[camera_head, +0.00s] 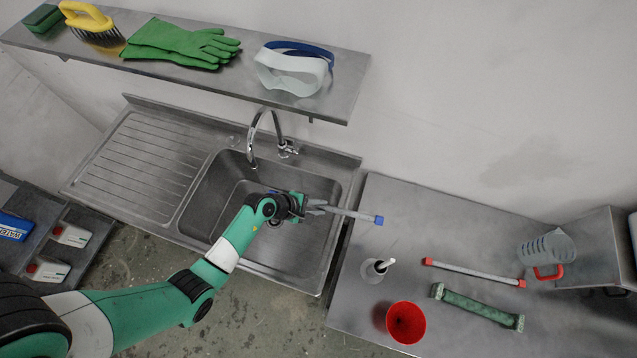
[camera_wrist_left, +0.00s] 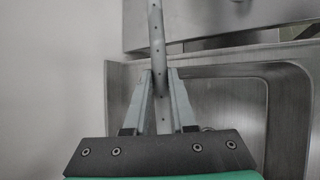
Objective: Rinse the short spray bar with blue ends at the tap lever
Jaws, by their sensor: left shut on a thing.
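My left gripper (camera_head: 318,207) is shut on the bar, above the basin. In the left wrist view the perforated bar (camera_wrist_left: 156,35) runs between the two fingers (camera_wrist_left: 158,85). The tap (camera_head: 259,130) arches over the back of the sink. Its lever (camera_head: 289,148) is at the right of its base, behind and above my gripper in the picture. My right gripper is not in view.
The sink basin (camera_head: 215,195) has a drainboard at left.

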